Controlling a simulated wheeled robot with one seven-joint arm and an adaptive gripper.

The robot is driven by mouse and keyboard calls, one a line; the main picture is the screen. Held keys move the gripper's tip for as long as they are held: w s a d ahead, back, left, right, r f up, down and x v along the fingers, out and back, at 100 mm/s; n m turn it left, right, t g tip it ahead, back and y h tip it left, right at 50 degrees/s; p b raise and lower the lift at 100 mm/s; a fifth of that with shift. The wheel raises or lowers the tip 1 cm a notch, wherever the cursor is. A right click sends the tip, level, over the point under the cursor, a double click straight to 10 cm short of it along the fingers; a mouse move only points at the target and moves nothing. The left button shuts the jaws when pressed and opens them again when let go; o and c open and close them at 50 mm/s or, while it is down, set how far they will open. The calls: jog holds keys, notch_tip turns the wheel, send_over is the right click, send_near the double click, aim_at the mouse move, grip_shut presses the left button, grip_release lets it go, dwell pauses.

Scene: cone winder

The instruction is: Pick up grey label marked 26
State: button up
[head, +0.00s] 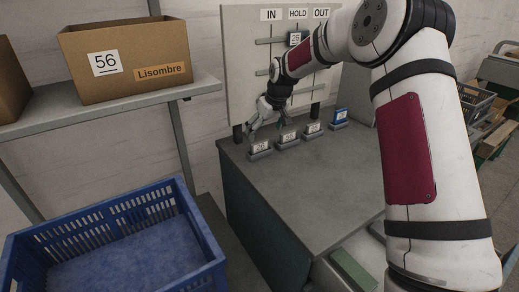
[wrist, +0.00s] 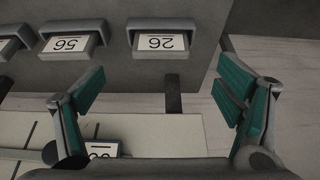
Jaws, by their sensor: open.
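The grey label marked 26 (wrist: 161,42) shows upside down in the wrist view, ahead of my open fingers. In the head view this label (head: 260,147) stands at the near left end of a row on the grey bench. My gripper (wrist: 163,93) has its teal-padded fingers wide apart with nothing between them. In the head view my gripper (head: 263,122) is just above and behind the label, close to the board, and does not appear to touch it.
A blue crate (head: 110,235) and a cardboard box (head: 125,60) stand left. The bench front (head: 290,185) is clear.

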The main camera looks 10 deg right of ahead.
aim_at(260, 142)
jog(key=shift+x, duration=3.85)
jog(key=shift+w+a, duration=0.1)
jog(key=shift+a, duration=0.05)
jog(key=c, duration=1.2)
